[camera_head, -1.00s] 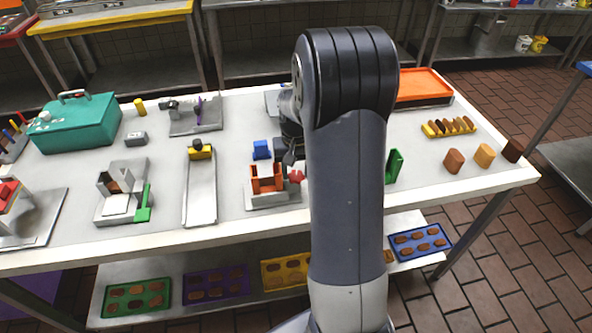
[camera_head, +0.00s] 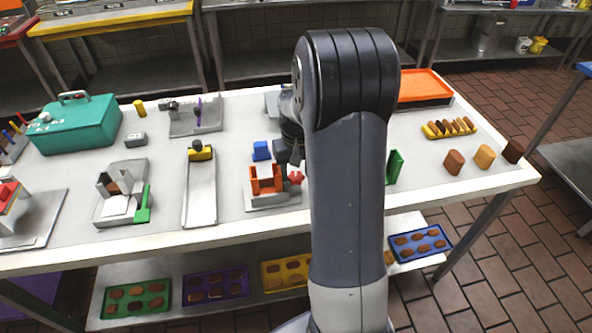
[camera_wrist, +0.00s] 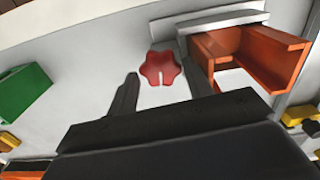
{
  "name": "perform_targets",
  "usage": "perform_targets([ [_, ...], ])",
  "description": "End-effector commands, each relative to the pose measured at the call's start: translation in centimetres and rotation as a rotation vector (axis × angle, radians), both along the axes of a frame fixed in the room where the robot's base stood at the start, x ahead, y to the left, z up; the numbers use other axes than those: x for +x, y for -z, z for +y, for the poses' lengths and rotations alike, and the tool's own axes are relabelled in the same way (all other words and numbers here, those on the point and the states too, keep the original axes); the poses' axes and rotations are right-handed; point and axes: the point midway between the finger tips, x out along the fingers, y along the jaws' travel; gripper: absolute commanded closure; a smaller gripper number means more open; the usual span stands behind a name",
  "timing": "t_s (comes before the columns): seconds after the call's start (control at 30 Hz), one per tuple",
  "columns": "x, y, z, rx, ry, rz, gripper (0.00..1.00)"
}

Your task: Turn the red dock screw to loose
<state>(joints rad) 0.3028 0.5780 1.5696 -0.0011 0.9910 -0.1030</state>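The red dock screw (camera_wrist: 161,69) has a lobed knob and shows in the wrist view just ahead of my gripper. In the head view the red screw (camera_head: 295,178) sits at the right side of the orange dock (camera_head: 267,180), partly beside my arm. The orange dock (camera_wrist: 247,55) is right of the screw in the wrist view. My gripper (camera_wrist: 160,88) is open, its two dark fingers apart on either side of the space below the screw. I cannot tell whether the fingers touch it. In the head view my arm hides most of the gripper.
A green block (camera_wrist: 22,92) lies left in the wrist view and stands right of my arm in the head view (camera_head: 394,167). A blue block (camera_head: 262,150) stands behind the dock. A metal channel with a yellow piece (camera_head: 200,152) lies to the left.

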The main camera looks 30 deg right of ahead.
Motion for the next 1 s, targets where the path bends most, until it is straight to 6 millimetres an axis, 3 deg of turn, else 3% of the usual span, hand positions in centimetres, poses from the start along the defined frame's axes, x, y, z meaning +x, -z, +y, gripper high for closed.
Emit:
perform_targets([
  [0.17,0.0,0.1,0.1,0.003,0.000,0.003,0.36],
  [0.63,-0.1,0.0,0.4,0.006,-0.002,0.006,0.36],
  [1.0,-0.2,-3.7,0.6,0.005,-0.001,0.003,0.36],
])
